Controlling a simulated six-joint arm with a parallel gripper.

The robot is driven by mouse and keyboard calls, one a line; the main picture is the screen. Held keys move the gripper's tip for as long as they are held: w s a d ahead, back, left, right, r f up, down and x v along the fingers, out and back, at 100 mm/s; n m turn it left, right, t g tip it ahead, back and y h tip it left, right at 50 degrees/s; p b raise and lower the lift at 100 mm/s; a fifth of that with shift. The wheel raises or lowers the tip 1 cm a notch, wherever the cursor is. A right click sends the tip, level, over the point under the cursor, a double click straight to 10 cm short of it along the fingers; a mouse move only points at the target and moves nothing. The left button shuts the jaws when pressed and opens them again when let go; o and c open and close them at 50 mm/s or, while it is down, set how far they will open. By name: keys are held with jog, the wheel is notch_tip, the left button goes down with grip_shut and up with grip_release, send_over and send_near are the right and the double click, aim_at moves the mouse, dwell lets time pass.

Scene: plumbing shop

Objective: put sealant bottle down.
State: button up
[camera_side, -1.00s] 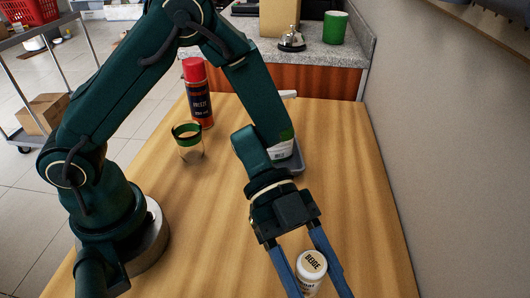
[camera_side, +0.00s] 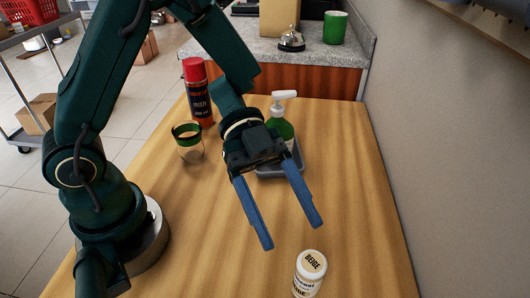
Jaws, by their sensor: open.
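A green pump bottle (camera_side: 281,125) stands in a grey tray (camera_side: 277,172) behind my gripper. A red-capped spray can (camera_side: 199,95) and a green-rimmed glass (camera_side: 188,145) stand to the left. A counter (camera_side: 300,54) with a bell (camera_side: 291,40) and green cup (camera_side: 335,27) is at the back.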

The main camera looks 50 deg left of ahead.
jog(key=w+a+r+n+t+y, duration=0.5)
jog(key=w+a+t, duration=0.1)
jog(key=w+t, duration=0.2)
jog(key=w+a+r+n+t+y, duration=0.4)
jog(key=w+a+r+n+t, duration=0.15)
jog(key=w+t, duration=0.2)
jog(key=s+a+n+g+y, duration=0.2)
jog(key=s+a+n+y, duration=0.4)
jog(key=a+n, duration=0.15)
jog(key=s+d+f+n+g+h, duration=0.1)
jog(key=s+d+f+g, duration=0.1)
jog(key=s, duration=0.4)
jog(key=s+d+f+n+g, duration=0.1)
jog(key=s+f+g, duration=0.2)
jog(key=s, duration=0.4)
jog(key=shift+d+h, duration=0.4)
